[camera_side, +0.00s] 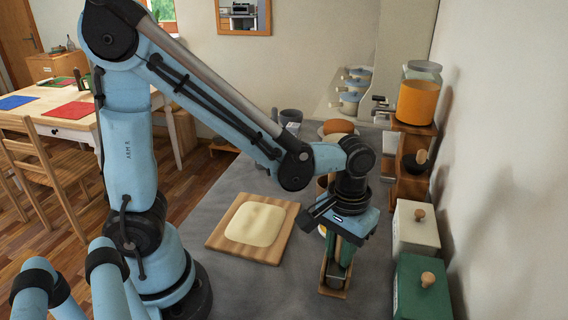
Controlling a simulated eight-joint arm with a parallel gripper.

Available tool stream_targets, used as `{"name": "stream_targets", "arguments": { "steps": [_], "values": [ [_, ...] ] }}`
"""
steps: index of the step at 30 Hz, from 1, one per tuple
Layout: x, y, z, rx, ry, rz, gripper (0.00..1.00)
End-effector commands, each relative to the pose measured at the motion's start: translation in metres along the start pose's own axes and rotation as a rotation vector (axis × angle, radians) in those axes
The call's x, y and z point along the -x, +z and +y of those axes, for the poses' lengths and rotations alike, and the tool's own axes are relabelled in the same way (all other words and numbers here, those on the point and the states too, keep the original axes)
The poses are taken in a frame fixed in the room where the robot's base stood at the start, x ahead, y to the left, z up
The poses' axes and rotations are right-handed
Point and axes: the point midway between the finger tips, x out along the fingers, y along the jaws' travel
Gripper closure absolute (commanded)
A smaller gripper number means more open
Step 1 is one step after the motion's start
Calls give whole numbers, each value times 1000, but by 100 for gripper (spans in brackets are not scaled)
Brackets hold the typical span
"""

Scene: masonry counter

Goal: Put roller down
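My gripper (337,268) points down over the grey counter, right of the middle. Its lower end is at a small wooden piece (334,293) with raised sides, which looks like a rest on the counter. A darker part shows between these sides, just under the gripper; it may be the roller, but the gripper covers most of it. I cannot tell whether the fingers are closed on it. A wooden board (219,241) with a flat pale sheet of dough (256,223) lies to the left of the gripper, apart from it.
A cream canister (415,232) and a green canister (423,290) with wooden knobs stand close to the right. An orange jar (416,103) is on a wooden shelf by the wall. Bowls and cups stand behind my arm. The counter (240,285) is clear in front of the board.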

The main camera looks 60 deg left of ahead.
Motion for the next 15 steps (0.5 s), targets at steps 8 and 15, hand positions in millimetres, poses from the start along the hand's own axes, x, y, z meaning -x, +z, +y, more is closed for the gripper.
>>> {"name": "stream_targets", "arguments": {
  "steps": [8,15],
  "values": [
    [28,0,0,-2,1,2,52],
    [64,0,0,-1,0,1,52]
  ]
}}
